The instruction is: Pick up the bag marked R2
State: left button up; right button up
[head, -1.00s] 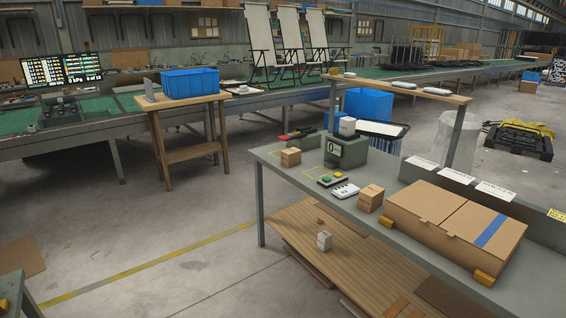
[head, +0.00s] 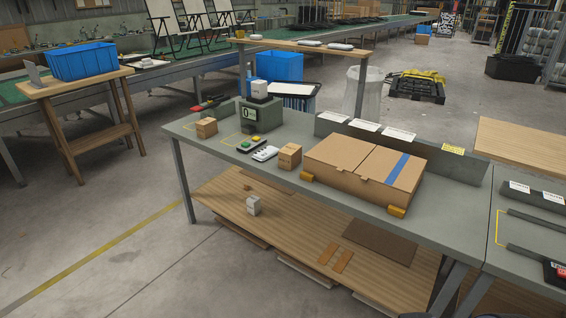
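No bag with a readable R2 mark shows in the head view. A small white packet (head: 264,153) lies on the grey workbench (head: 225,165), beside a box with green and red buttons (head: 250,143). It has dark marks that are too small to read. Flat white packets (head: 341,46) lie on the raised wooden shelf (head: 290,44) behind the bench; I see no legible mark on them. Neither of my grippers is in view.
A large cardboard carton (head: 350,170) with a blue stripe fills the middle of the bench. Small cardboard boxes (head: 289,156) and a grey scale (head: 262,113) stand left of it. A blue bin (head: 82,61) sits on a wooden stand. The floor at left is clear.

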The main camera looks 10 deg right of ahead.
aim_at(264, 154)
jog(key=i+j+u, duration=0.1)
jog(key=i, duration=1.25)
jog(key=i+j, duration=0.1)
jog(key=i, duration=1.25)
jog(key=j+u, duration=0.05)
